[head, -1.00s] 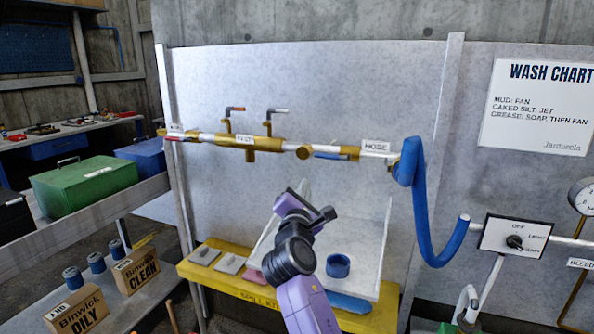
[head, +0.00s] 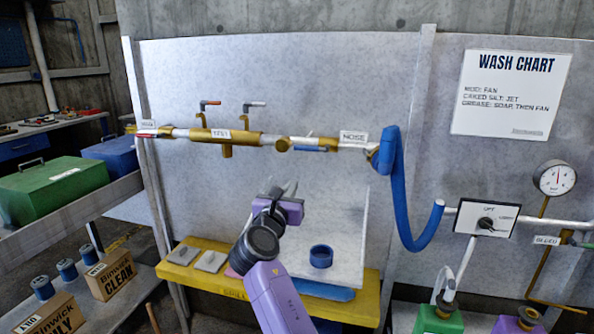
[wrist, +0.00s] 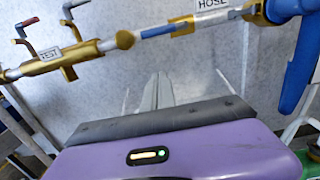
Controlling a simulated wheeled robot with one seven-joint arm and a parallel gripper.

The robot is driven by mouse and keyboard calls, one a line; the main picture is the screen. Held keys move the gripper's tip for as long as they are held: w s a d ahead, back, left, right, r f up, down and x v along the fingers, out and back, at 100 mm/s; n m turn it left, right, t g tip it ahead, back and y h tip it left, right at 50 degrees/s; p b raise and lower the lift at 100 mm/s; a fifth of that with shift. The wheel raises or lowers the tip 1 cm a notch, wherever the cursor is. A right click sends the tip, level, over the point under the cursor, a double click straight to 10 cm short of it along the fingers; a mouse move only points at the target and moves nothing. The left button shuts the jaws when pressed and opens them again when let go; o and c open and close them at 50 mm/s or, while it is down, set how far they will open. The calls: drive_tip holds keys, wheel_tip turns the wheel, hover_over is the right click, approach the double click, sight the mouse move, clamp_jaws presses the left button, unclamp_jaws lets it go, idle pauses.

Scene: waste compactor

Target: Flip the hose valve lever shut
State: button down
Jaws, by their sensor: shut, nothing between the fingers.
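The hose valve (head: 330,143) is a brass fitting on the white wall pipe, left of the HOSE label (head: 353,137). Its lever has a blue handle (head: 310,149) that lies along the pipe. The blue lever (wrist: 158,31) also shows in the wrist view, above the fingers and left of the HOSE label. My gripper (head: 284,187) is below the valve and slightly left of it, apart from the lever. In the wrist view my gripper (wrist: 158,88) has its fingers together and empty, pointing up toward the pipe.
Two test levers, one red-tipped (head: 210,103) and one grey-tipped (head: 254,103), stand above the pipe at left. A blue hose (head: 410,235) hangs at right.

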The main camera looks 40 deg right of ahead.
sight(301, 147)
drive_tip(key=w+d+r, duration=0.4)
drive_tip(key=w+d, duration=0.2)
drive_tip(key=d, duration=0.2)
drive_tip(key=shift+w+r, duration=0.15)
drive_tip(key=shift+r, duration=0.05)
drive_tip(key=shift+w+r+m+p, duration=0.1)
drive_tip(key=shift+r+m+p, duration=0.2)
drive_tip(key=shift+r+m, duration=0.25)
idle(0.4)
drive_tip(key=r+m, duration=0.1)
drive_tip(key=m, duration=0.2)
drive_tip(key=shift+w+r, duration=0.1)
drive_tip(key=shift+r, duration=0.25)
drive_tip(key=s+d+r+m, duration=0.1)
drive_tip(key=s+r+m, duration=0.1)
drive_tip(key=m, duration=0.5)
drive_tip(key=s+d+r+m+g, duration=0.1)
drive_tip(key=r+m, duration=0.3)
drive_tip(key=m, duration=0.4)
drive_tip(key=shift+s+d+r, duration=0.2)
drive_tip(key=shift+s+d, duration=0.3)
drive_tip(key=shift+d, duration=0.1)
